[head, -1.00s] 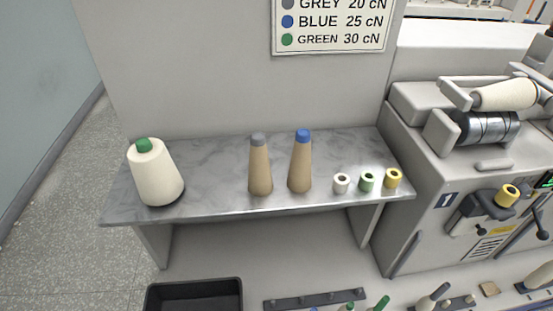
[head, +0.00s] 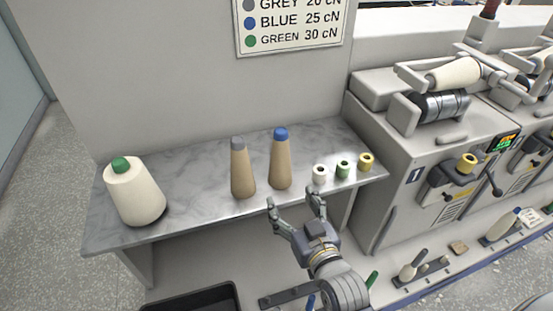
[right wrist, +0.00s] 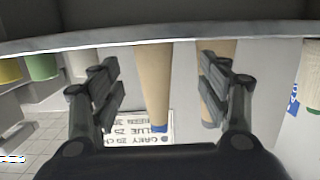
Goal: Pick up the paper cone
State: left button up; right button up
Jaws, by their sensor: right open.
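Two brown paper cones stand upright on the marble-look shelf (head: 190,205). One has a grey tip (head: 242,170); the other has a blue tip (head: 280,162) and stands to its right. My right gripper (head: 293,199) is open and empty, in front of the shelf's front edge near the blue-tipped cone. In the right wrist view, which is upside down, the blue-tipped cone (right wrist: 154,85) shows between the open fingers (right wrist: 160,85), beyond them. The grey-tipped cone (right wrist: 213,112) is partly hidden behind one finger. My left gripper is out of view.
A large cream yarn cone with a green tip (head: 134,190) stands at the shelf's left. A grey machine (head: 400,150) borders the shelf's right end. A black tray (head: 195,299) lies below.

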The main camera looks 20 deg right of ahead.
aim_at(284, 169)
jog(key=shift+t, duration=0.6)
jog(key=w+r, duration=0.2)
jog(key=w, duration=0.1)
jog(key=w+r, duration=0.1)
jog(key=w, duration=0.1)
jog(key=shift+w+d+r+p, duration=0.15)
jog(key=shift+r+p, duration=0.1)
jog(key=shift+p, duration=0.1)
jog(key=shift+w, duration=0.45)
jog(key=w+p, duration=0.1)
jog(key=w, duration=0.4)
jog(key=shift+f, duration=0.15)
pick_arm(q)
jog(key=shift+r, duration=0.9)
pick_arm(e)
jog(key=shift+s, duration=0.1)
jog(key=shift+c, duration=0.2)
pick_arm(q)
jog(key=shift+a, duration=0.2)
pick_arm(e)
jog(key=c, duration=1.1)
